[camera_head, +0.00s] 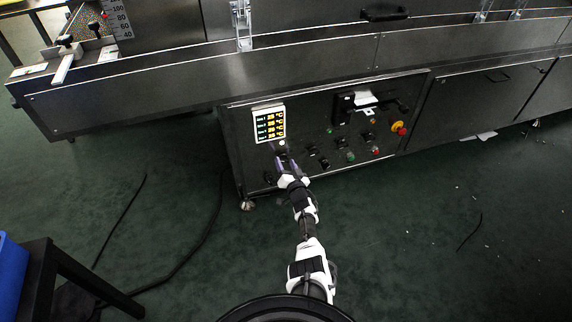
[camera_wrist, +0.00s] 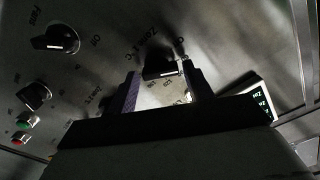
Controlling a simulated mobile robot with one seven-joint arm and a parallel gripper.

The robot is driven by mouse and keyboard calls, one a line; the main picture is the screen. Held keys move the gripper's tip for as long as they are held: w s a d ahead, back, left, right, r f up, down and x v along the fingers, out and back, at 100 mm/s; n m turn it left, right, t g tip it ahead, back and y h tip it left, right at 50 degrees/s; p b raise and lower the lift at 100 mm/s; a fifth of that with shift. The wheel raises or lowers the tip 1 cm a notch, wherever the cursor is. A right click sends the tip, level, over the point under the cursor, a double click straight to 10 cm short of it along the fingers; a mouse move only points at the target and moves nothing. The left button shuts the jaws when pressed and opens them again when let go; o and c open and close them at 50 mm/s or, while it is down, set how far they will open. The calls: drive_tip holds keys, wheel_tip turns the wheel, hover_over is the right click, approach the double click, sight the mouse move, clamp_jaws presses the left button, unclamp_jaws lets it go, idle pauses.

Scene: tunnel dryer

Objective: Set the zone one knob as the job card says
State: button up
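My gripper (camera_head: 284,160) is at the left part of the control panel, just below a white-framed board (camera_head: 269,122) with several zone rows and yellow figures. In the wrist view its two dark fingers (camera_wrist: 163,85) are apart, and a black knob (camera_wrist: 160,66) with a pale pointer mark shows between and just beyond the fingertips. I cannot tell whether a finger touches the knob. No separate job card is readable; a white paper (camera_head: 364,99) lies near a black fixture on the panel.
The Fans knob (camera_wrist: 57,41), another black knob (camera_wrist: 34,96), a green button (camera_wrist: 25,123) and a red button (camera_wrist: 20,138) are nearby. A red and yellow emergency stop (camera_head: 399,128) is at the panel's right. Cables (camera_head: 205,232) lie on the floor at left.

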drive_tip(key=shift+o, duration=1)
drive_tip(key=shift+r, duration=0.15)
drive_tip(key=shift+s+d+p, duration=0.15)
drive_tip(key=shift+s+p, duration=0.2)
drive_tip(key=shift+p, duration=0.15)
drive_tip(key=p+v, duration=0.9)
drive_tip(key=v, duration=0.4)
